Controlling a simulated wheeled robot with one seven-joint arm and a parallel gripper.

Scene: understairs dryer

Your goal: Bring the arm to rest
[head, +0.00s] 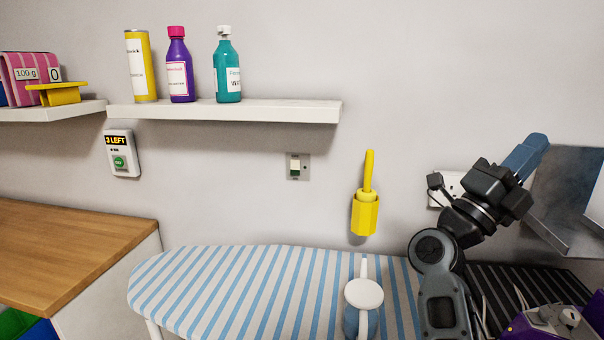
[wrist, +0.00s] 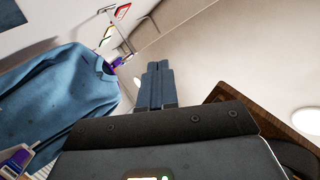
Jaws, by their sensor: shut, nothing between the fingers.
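My gripper (head: 535,143) is raised at the right of the head view, with its blue-grey fingers pointing up and to the right. In the wrist view its fingers (wrist: 156,84) lie side by side, shut, with nothing between them. My arm rises from the lower right, in front of the wall and the right end of the ironing board. The gripper is clear of the board and close to a grey metal bracket or shelf (head: 562,235) at the right edge; I cannot tell whether they touch.
A striped ironing board (head: 230,290) stands below, with a white-lidded container (head: 363,294) on it. A yellow holder (head: 365,214) hangs on the wall. Bottles stand on a white shelf (head: 240,112). A blue garment (wrist: 60,95) hangs left in the wrist view. A purple appliance (head: 550,326) sits lower right.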

